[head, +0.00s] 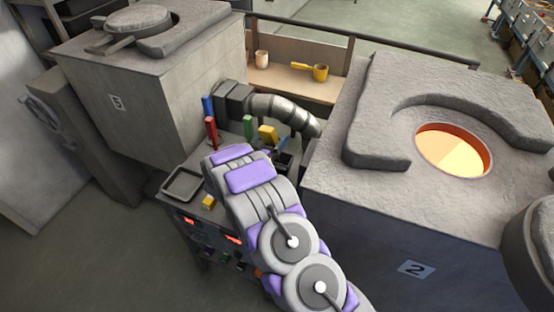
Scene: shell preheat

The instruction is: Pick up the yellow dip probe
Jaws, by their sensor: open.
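Several coloured upright pieces stand on a small dark cart between the two furnaces. A yellow piece (268,134), which looks like the yellow dip probe, stands at their right, beside a green one (248,127). Its lower part is hard to make out. My arm reaches up from the bottom right over the cart. My gripper (270,154) is mostly hidden behind my own arm, close below the yellow piece in the picture. It is open, and I see nothing held. I cannot tell whether it touches the yellow piece.
Red (211,132) and blue (208,107) pieces stand left of my arm. A tray (183,184) and a small yellow block (209,202) lie on the cart. A yellow ladle (317,71) is on the back shelf. Furnace 2 (340,190) glows at right; a pipe (285,109) runs behind.

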